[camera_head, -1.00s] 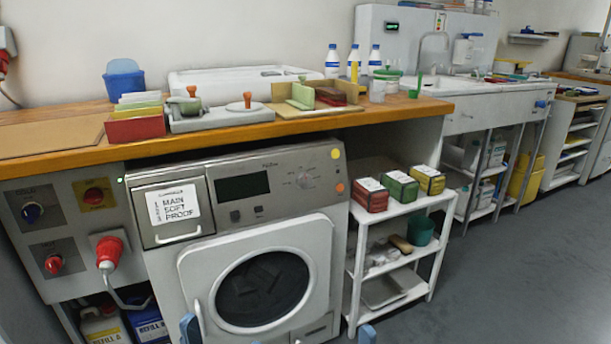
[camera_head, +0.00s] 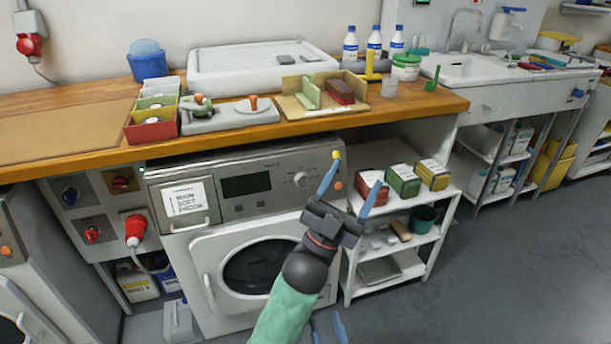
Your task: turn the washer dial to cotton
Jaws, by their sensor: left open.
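The washer (camera_head: 230,237) stands under the wooden counter, with its round door shut. Its dial (camera_head: 301,180) is a small pale knob on the grey control panel, right of the dark display (camera_head: 246,185). The marks around the dial are too small to read. My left gripper (camera_head: 354,174) is open and empty. Its fingers point up in front of the panel's right end, apart from the dial to its left in the picture. Of my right gripper (camera_head: 327,325), only blue fingertips show at the bottom edge; its opening is unclear.
A white shelf cart (camera_head: 398,245) with several tins stands close right of the washer. The counter edge (camera_head: 240,135) overhangs the panel. A red plug (camera_head: 135,230) hangs at left. The grey floor at right is clear.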

